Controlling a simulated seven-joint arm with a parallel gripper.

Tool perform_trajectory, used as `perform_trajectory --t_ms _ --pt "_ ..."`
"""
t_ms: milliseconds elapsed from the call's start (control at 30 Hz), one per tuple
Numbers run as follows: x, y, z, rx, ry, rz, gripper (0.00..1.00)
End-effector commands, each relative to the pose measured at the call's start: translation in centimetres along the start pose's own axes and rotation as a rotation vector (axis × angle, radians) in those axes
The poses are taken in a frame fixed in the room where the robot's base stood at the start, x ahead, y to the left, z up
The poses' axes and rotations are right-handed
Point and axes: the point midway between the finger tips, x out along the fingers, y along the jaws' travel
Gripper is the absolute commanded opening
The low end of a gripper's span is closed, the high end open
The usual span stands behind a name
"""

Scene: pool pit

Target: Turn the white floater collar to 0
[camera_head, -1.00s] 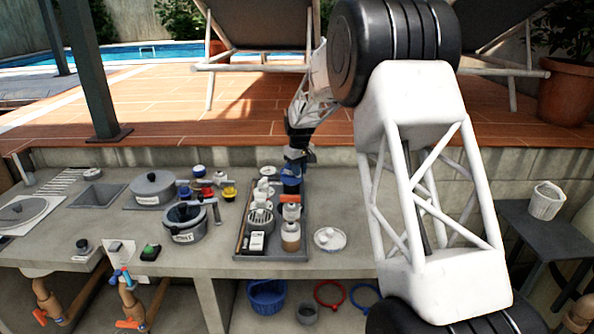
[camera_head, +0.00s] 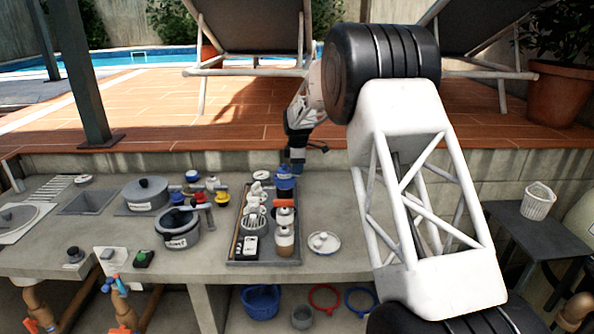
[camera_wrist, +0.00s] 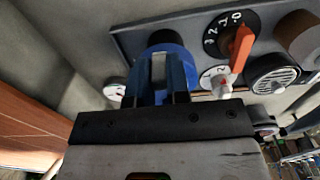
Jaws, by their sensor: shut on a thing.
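My gripper (camera_wrist: 168,82) is shut on a blue, round-topped thing (camera_wrist: 172,48) at the tray's back right corner. In the head view my gripper (camera_head: 292,163) comes down from above onto this blue thing (camera_head: 285,181). A smaller white dial (camera_wrist: 116,91) is left of the fingers, partly hidden. I cannot tell which white part is the floater collar, nor read its setting. The fingers hide much of the blue thing.
A black dial with white numbers (camera_wrist: 220,35) and an orange lever (camera_wrist: 241,47) are close to my gripper. The dark tray (camera_head: 238,258) holds several bottles and cups. Pots are left; the counter's back right is clear.

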Motion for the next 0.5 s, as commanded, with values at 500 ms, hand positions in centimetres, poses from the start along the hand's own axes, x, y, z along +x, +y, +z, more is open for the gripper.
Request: perform_trajectory --t_ms 500 --pt "0.0 1.7 -0.3 -0.345 0.0 0.0 0.0"
